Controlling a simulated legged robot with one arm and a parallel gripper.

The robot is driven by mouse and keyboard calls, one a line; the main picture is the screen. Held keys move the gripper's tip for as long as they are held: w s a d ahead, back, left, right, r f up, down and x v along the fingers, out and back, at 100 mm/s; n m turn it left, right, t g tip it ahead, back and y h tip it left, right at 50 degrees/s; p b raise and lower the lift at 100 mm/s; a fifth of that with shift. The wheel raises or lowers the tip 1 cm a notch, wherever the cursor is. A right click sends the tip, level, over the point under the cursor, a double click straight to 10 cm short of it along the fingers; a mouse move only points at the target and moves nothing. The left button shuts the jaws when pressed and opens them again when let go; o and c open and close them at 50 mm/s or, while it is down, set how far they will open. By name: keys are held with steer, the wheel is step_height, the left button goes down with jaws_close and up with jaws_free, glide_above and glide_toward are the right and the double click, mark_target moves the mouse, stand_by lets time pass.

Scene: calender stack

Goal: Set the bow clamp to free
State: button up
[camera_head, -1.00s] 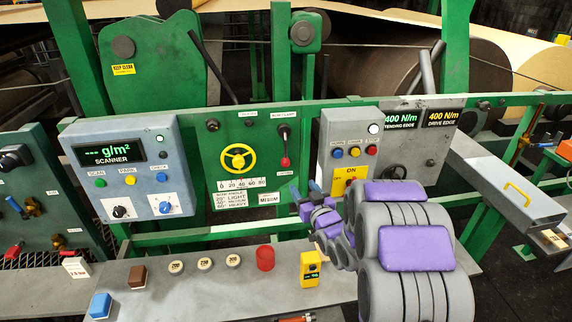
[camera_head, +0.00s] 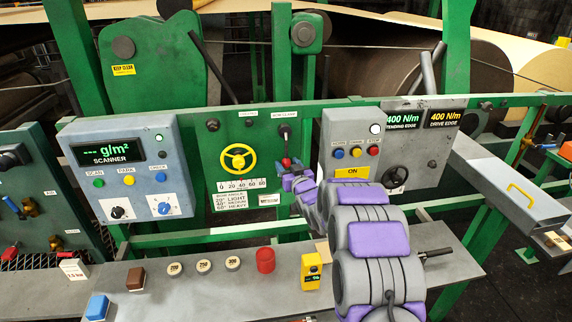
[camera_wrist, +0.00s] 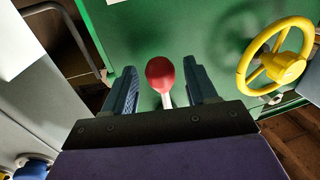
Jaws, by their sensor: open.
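The bow clamp lever is on the green panel (camera_head: 222,130), under the "BOW CLAMP" label (camera_head: 284,114). Its dark pivot shows at the top and its red knob (camera_head: 286,162) hangs below, partly behind my gripper. In the wrist view the red knob (camera_wrist: 160,74) on its pale stem stands between my two blue fingers. My gripper (camera_wrist: 160,88) is open, with a gap on each side of the knob. In the head view my gripper (camera_head: 287,174) is small and largely merged with the knob and my arm.
A yellow handwheel (camera_head: 238,158) is left of the lever; it also shows in the wrist view (camera_wrist: 277,50). A grey control box (camera_head: 350,145) stands close on the right. The bench below holds several weights, a red cup (camera_head: 265,260) and a yellow device (camera_head: 311,271).

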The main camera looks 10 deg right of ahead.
steer(key=shift+w+a+r, duration=0.1)
steer(key=shift+w+a, duration=0.1)
steer(key=shift+w, duration=0.7)
jaws_close()
